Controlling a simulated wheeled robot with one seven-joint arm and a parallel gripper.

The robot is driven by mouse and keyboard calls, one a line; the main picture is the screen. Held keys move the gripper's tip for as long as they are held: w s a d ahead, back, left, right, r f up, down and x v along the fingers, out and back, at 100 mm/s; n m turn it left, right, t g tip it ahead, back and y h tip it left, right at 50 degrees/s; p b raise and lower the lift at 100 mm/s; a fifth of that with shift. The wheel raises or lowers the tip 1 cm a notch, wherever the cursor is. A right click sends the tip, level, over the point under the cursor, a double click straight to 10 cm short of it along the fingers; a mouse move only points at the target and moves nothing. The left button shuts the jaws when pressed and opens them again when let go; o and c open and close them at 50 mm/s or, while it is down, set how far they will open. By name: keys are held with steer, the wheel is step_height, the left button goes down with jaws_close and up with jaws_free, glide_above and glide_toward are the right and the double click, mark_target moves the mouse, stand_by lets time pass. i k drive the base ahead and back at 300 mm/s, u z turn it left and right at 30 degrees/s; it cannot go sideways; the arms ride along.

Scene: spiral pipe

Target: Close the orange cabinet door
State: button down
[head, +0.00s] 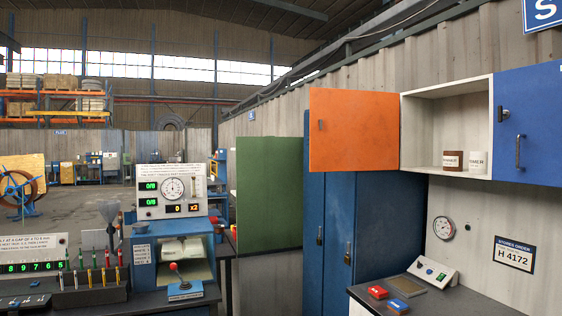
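The orange cabinet door (354,130) stands open at the upper right of the head view. It is swung out to the left of the white wall cabinet (448,92), hinged at the cabinet's left edge. A small dark handle (320,126) sits near the door's free left edge. The blue door (527,124) on the right is shut. My gripper does not show in this view.
Tall blue lockers (372,225) stand below the orange door, beside a green panel (269,190). A dark counter (440,300) below the cabinet holds red and blue blocks and a small control box (433,272). A gauge bench stands left of centre.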

mark_target(360, 132)
steer(key=u, duration=0.7)
steer(key=i, duration=1.95)
steer(key=u, duration=0.5)
